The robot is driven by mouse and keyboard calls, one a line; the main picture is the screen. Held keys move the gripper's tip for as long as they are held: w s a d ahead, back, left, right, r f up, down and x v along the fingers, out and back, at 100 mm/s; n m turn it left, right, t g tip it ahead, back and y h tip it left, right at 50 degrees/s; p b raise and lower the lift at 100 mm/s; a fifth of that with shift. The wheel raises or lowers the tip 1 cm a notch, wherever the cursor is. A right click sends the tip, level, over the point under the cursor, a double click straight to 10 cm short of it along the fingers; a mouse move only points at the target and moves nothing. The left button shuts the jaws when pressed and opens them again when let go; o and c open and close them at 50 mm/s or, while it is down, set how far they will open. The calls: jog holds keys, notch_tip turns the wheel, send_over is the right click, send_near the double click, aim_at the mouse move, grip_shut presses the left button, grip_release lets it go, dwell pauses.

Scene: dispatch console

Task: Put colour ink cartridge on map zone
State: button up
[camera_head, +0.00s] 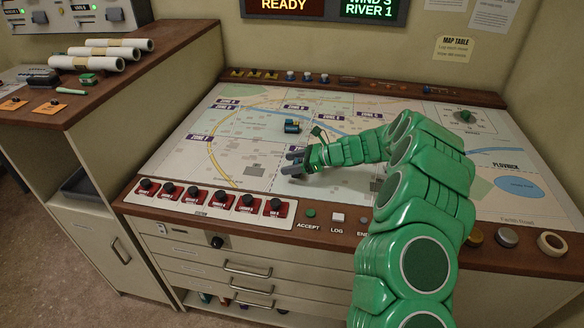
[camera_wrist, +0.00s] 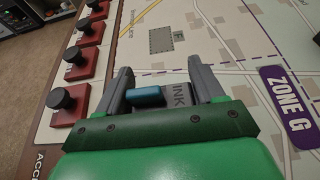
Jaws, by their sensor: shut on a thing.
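My gripper (camera_head: 291,163) is low over the printed map (camera_head: 232,152), left of its middle. In the wrist view my gripper (camera_wrist: 164,84) is shut on a grey ink cartridge (camera_wrist: 180,93) marked INK, with a blue part at its left. The jaws and wrist hide much of the cartridge. I cannot tell whether it touches the map. The purple ZONE G label (camera_wrist: 287,95) lies to the right of the gripper in the wrist view. A small dark block with blue and yellow parts (camera_head: 292,126) stands on the map beyond the gripper.
A row of red-based black knobs (camera_head: 194,195) lines the map's front left edge. Buttons and rings (camera_head: 507,237) line the front rim. A green-topped knob (camera_head: 466,116) sits at the back right. Rolled papers (camera_head: 88,63) lie on the left cabinet. Map around the gripper is mostly clear.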

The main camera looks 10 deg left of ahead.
jog(key=shift+f, duration=0.9)
jog(key=shift+f, duration=0.1)
jog(key=o, duration=1)
jog(key=shift+o, duration=0.2)
